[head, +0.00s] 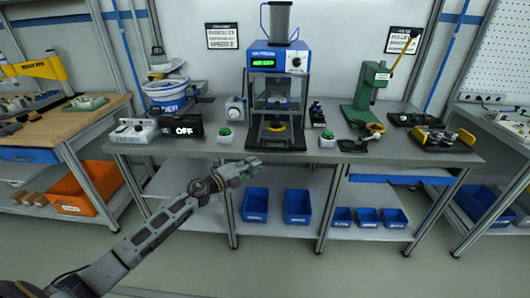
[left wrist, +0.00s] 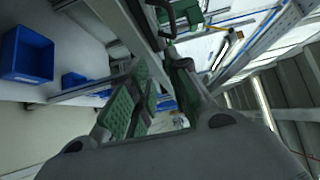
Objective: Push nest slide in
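The press (head: 277,60) stands at the middle of the grey bench, with a blue head and a lit green display. In its base a yellow round nest (head: 275,127) sits low between the posts, on what looks like the slide; I cannot tell how far out it is. My left gripper (head: 253,162) is in front of the bench's front edge, below and left of the press, apart from it. In the left wrist view its green-padded fingers (left wrist: 160,95) stand apart with nothing between them. My right gripper is not in view.
Green button boxes (head: 225,134) and (head: 327,139) flank the press. A green hand press (head: 368,92) stands right, and a black OFF display (head: 184,128) left. Blue bins (head: 298,206) sit on the lower shelf. The bench's front edge (head: 300,157) lies close to my gripper.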

